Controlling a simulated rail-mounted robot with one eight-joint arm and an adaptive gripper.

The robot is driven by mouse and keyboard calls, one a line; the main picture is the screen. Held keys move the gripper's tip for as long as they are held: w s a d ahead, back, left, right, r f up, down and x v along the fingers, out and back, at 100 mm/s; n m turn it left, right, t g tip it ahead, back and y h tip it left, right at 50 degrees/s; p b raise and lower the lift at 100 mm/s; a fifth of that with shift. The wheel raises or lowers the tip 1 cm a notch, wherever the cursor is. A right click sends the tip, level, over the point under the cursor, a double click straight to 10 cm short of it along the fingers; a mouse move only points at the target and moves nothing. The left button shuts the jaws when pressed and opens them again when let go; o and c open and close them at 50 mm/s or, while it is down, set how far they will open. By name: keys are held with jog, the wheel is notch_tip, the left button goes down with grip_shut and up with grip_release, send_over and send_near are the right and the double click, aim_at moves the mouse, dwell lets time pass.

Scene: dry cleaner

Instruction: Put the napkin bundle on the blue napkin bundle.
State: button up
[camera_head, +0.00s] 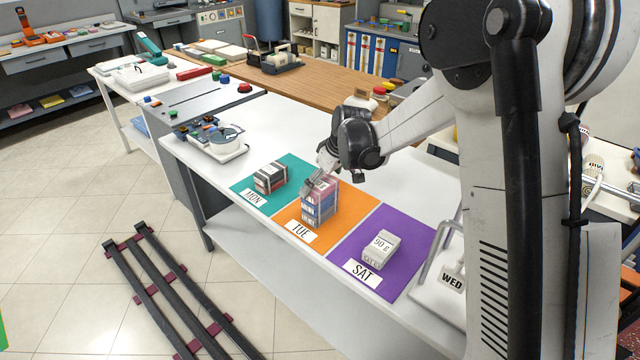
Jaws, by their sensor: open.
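On the orange TUE mat (289,214) stands a short stack. A pinkish napkin bundle (327,189) is on top, and a blue napkin bundle (319,210) is beneath it. The stack looks upright, and the top bundle appears to rest on the blue one. My gripper (318,181) is open at the upper left of the stack, with its fingers close to the top bundle. Whether they touch it is too small to tell. The gripper partly covers the back of the top bundle.
A red and dark bundle (270,178) lies on the teal MON mat (245,190). A pale grey bundle (381,250) lies on the purple SAT mat (408,240). A WED-labelled stand (450,285) is at the right. The white table (295,140) is clear behind the mats.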

jog(key=v, duration=1.1)
jog(key=s+d+r+m+t+h, duration=0.1)
jog(key=s+d+r+m, duration=0.2)
jog(key=s, duration=0.5)
jog(key=s+d+r+m+t, duration=0.1)
jog(key=s+d+r, duration=0.1)
jog(key=s+r, duration=0.5)
jog(key=s+d+f+m+t+h, duration=0.1)
jog(key=s+d+f+m, duration=0.1)
jog(key=s, duration=0.7)
jog(key=s+d+f+m+t+h, duration=0.1)
jog(key=s+d+f+m, duration=0.1)
jog(key=s, duration=0.8)
jog(key=shift+s+d+m, duration=0.25)
jog(key=shift+d+m, duration=0.15)
jog(key=shift+d, duration=0.25)
